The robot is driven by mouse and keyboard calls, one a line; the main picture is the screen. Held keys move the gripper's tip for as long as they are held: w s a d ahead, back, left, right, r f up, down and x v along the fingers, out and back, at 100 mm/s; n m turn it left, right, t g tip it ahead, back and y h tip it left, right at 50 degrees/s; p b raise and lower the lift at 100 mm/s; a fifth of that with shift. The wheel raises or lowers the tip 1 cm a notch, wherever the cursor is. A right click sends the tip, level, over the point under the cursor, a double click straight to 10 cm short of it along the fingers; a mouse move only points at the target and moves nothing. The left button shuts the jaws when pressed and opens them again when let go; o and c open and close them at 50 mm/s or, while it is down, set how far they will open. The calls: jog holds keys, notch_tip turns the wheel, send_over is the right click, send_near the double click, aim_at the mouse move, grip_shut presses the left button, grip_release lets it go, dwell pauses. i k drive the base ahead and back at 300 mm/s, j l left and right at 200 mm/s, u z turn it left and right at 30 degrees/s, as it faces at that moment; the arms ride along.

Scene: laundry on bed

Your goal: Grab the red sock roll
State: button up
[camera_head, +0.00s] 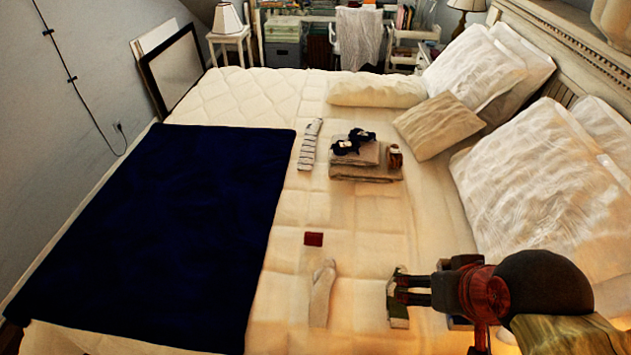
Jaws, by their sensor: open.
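A small dark red bundle (313,239), which looks like the red sock roll, lies on the cream bedding near the middle of the bed. Its exact shape is too small to tell. My gripper (397,297) reaches in from the lower right with its fingers pointing left. Its two fingertips are spread apart, with nothing visible held between them. It is to the right of the red roll and nearer the front, clearly apart from it. Its height above the bed is hard to tell.
A pale sock (322,292) lies between my gripper and the navy blanket (170,225). A striped sock (310,145) and folded towels (365,172) with dark socks (345,147) and a brown item (395,156) lie farther back. Pillows (540,190) line the right. Bedding around the red roll is clear.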

aim_at(310, 239)
jog(key=k+j, duration=0.5)
jog(key=j, duration=0.15)
jog(key=i+j, duration=0.1)
jog(key=j, duration=0.4)
jog(key=i+j+z, duration=0.1)
jog(key=j, duration=0.45)
jog(key=i+j, duration=0.15)
jog(key=j, duration=0.4)
jog(key=i+j, duration=0.2)
jog(key=z, duration=0.05)
